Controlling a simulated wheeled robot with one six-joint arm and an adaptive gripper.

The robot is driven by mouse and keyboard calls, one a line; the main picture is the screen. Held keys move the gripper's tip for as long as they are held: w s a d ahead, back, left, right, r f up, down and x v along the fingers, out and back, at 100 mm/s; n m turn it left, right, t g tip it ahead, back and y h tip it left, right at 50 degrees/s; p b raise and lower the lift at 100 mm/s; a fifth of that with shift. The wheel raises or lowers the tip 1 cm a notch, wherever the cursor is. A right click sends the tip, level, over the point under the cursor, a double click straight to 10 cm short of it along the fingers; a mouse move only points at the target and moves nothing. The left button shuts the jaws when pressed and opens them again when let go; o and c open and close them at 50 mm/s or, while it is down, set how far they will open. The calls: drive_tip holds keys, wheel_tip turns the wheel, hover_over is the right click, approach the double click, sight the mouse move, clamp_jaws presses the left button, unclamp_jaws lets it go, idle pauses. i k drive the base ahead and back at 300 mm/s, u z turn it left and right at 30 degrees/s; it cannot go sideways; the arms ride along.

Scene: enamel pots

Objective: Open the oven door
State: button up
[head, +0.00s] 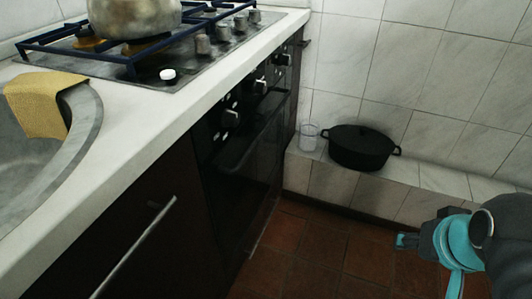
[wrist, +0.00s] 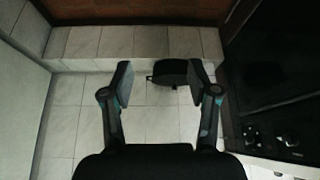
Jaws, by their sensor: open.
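The oven (head: 243,182) is built into the dark cabinet front below the hob in the head view. Its black glass door looks shut, and a dark bar handle (head: 252,133) runs across its upper part, below the knobs. The oven front (wrist: 275,75) also shows at the right of the wrist view, dark and hard to make out. My gripper (wrist: 160,82) is open and empty, its two fingers wide apart and touching nothing. It is away from the oven front, which lies to the right of the fingers in the wrist view.
A black lidded pot (head: 361,148) and a glass (head: 309,137) stand on the tiled ledge by the wall. A large pot (head: 135,18) sits on the hob. A cabinet handle (head: 135,248) sticks out left of the oven. The tiled floor (head: 310,255) before the oven is clear.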

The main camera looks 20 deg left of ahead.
sight(245, 191)
drive_tip(key=u, duration=1)
drive_tip(key=k, duration=0.45)
drive_tip(key=z, duration=0.5)
